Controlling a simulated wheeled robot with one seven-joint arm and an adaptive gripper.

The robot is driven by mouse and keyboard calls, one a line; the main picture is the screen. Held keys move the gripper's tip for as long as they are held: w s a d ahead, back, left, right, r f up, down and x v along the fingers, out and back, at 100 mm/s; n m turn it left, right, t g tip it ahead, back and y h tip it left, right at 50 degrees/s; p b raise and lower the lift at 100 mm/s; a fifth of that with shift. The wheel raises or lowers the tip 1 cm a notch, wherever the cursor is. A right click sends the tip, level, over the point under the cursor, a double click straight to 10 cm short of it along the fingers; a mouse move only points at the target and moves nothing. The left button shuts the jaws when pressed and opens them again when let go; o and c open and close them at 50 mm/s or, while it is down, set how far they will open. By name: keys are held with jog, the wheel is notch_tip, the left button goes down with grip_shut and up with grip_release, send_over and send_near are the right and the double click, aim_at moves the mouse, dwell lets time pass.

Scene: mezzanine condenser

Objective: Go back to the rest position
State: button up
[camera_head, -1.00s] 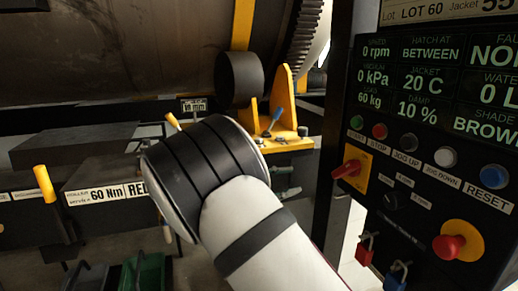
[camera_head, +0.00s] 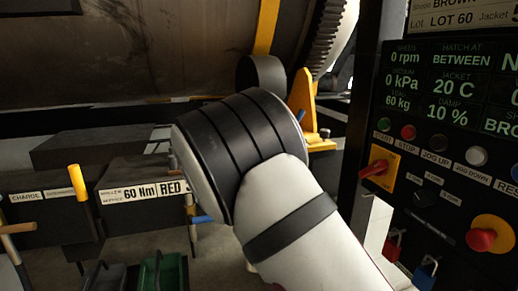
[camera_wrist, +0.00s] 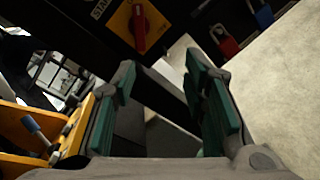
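My gripper (camera_wrist: 162,85) shows in the wrist view with its two teal-padded fingers well apart. It is open, and nothing is between the pads. In the head view my white arm with its black-banded joint fills the middle, and the gripper itself is hidden behind it. Beyond the fingers in the wrist view is the lower part of the control panel with a red rotary switch (camera_wrist: 140,28) on a yellow plate. The same switch (camera_head: 377,168) shows right of my arm in the head view.
A yellow bracket (camera_wrist: 70,125) with a blue-handled lever (camera_wrist: 35,127) lies close left of the gripper. The control panel (camera_head: 440,150) stands at right, with red (camera_head: 394,245) and blue (camera_head: 425,272) padlocks below. A large drum (camera_head: 130,45) spans the back. Pale floor (camera_wrist: 285,100) is clear at right.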

jog(key=s+d+r+m+g+y, duration=0.3)
jog(key=s+d+m+g+y, duration=0.15)
jog(key=s+d+y, duration=0.65)
jog(key=s+a+r+m+t+y, duration=0.1)
jog(key=s+m+t+y, duration=0.1)
jog(key=s, duration=0.9)
jog(key=s+a+r+m+t+y, duration=0.1)
jog(key=s+a+m+t+y, duration=0.1)
jog(key=s, duration=0.9)
jog(key=m+t+y, duration=0.1)
jog(key=m+t, duration=0.1)
jog(key=m, duration=0.1)
